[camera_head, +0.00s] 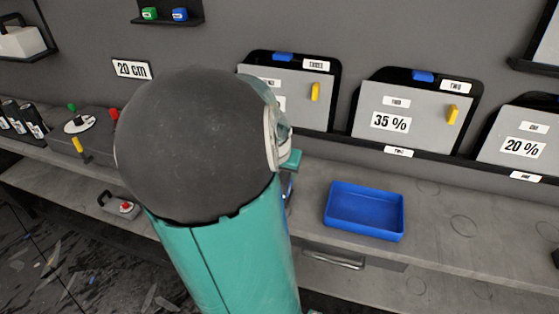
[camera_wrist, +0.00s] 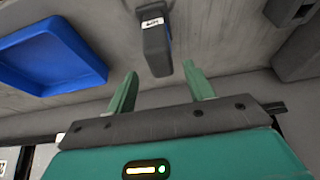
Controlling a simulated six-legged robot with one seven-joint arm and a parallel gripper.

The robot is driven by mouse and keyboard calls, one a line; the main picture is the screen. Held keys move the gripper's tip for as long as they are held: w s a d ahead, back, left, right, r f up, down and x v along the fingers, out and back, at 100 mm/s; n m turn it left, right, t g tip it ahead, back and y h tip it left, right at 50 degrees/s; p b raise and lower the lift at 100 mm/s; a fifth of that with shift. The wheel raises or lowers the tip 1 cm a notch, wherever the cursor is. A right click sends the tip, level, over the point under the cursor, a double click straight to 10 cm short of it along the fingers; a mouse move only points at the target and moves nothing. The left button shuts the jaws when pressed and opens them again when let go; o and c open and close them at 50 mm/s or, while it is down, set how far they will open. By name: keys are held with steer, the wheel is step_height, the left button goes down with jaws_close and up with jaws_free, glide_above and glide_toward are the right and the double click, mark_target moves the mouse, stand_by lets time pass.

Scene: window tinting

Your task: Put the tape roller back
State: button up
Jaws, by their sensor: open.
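I cannot clearly make out a tape roller in either view. In the wrist view, my gripper (camera_wrist: 158,82) is open, with its two green fingers apart. A dark grey block-shaped object (camera_wrist: 157,50) with a small white label lies just beyond and between the fingertips. The label is too small to read, and I cannot tell whether the fingers touch the object. In the head view, my large dark arm joint and teal link hide most of the gripper and the bench behind them.
A blue tray (camera_head: 365,211) sits empty on the grey bench, and also shows in the wrist view (camera_wrist: 45,62). Labelled panels (camera_head: 388,122) stand along the back wall. A dark stand (camera_head: 95,134) with coloured knobs is at left. A red-topped item (camera_head: 125,207) lies on the lower shelf.

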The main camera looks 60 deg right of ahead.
steer(key=shift+s+a+r, duration=0.1)
steer(key=shift+a+r, duration=0.2)
steer(key=shift+r, duration=0.25)
steer(key=shift+v, duration=2.35)
steer(key=shift+d, duration=0.1)
steer(key=w+a+f+n+t+y, duration=0.1)
steer(key=w+a+f+n+y, duration=0.3)
steer(key=a, duration=0.5)
steer(key=w+a+f+n+t+y, duration=0.1)
steer(key=w+a+f+n+y, duration=0.15)
steer(key=w+a, duration=0.55)
steer(key=s+a+r+n+t+h, duration=0.1)
steer(key=a+r+n, duration=0.4)
steer(key=a, duration=0.6)
steer(key=s+a+r+n+t+h, duration=0.1)
steer(key=s+a+r+n+t, duration=0.1)
steer(key=a+r, duration=0.7)
steer(key=s+a+n, duration=0.1)
steer(key=a+n, duration=0.1)
steer(key=shift+r+n, duration=0.15)
steer(key=shift+n, duration=0.2)
steer(key=shift+s, duration=0.15)
